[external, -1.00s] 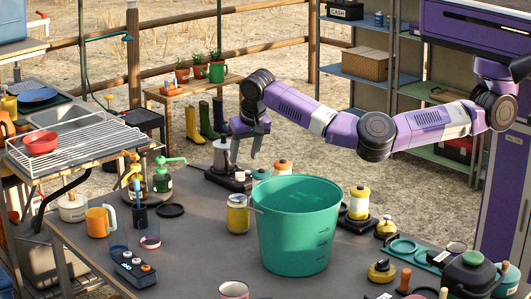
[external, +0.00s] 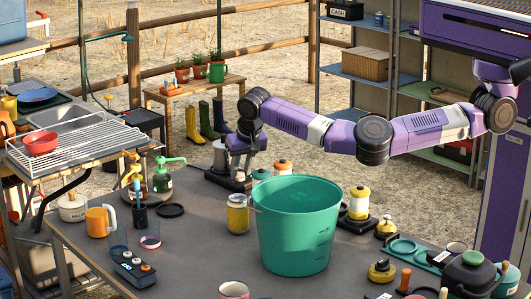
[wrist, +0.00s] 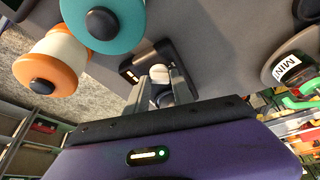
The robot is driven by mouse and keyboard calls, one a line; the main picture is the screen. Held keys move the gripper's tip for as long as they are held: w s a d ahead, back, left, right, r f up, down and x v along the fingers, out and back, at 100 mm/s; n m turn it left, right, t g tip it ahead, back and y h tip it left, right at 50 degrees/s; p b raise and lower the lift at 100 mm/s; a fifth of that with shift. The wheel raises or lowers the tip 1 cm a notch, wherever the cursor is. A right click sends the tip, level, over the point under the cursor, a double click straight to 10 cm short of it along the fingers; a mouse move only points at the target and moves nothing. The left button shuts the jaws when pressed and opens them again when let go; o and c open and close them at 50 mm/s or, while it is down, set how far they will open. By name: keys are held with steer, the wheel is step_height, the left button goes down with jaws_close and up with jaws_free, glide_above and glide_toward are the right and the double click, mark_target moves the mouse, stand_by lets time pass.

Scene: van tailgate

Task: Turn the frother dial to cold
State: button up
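The frother is most likely the metal jug (external: 220,156) on a dark base at the back of the grey table, in the external view. In the wrist view a dark base (wrist: 131,72) with small light marks carries a small pale round knob (wrist: 160,73), seemingly the dial. My gripper (external: 240,179) points down over the right part of the base, its fingers apart. In the wrist view my gripper (wrist: 163,80) has one finger on each side of the knob. I see no clear contact. The dial's marks are too small to read.
A teal bucket (external: 296,230) stands right of and in front of my gripper. A green-pump bottle (external: 162,178) is to the left.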

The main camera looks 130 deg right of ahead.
steer(key=shift+d+r+m+p, duration=0.1)
steer(key=shift+r+m+p, duration=0.25)
steer(key=shift+p, duration=0.55)
jaws_close()
steer(key=shift+m+g+p, duration=0.25)
steer(key=shift+g+p, duration=0.05)
steer(key=shift+p, duration=0.2)
steer(key=shift+w+f+m+g, duration=0.25)
steer(key=shift+f+m+g, duration=0.05)
steer(key=shift+m, duration=0.7)
steer(key=shift+w+m+y+b, duration=0.1)
steer(key=shift+m+y+b, duration=0.2)
steer(key=shift+m+b, duration=0.45)
steer(key=shift+r, duration=0.1)
steer(key=o, duration=1)
jaws_free()
steer(key=shift+o, duration=0.2)
steer(key=shift+g, duration=0.3)
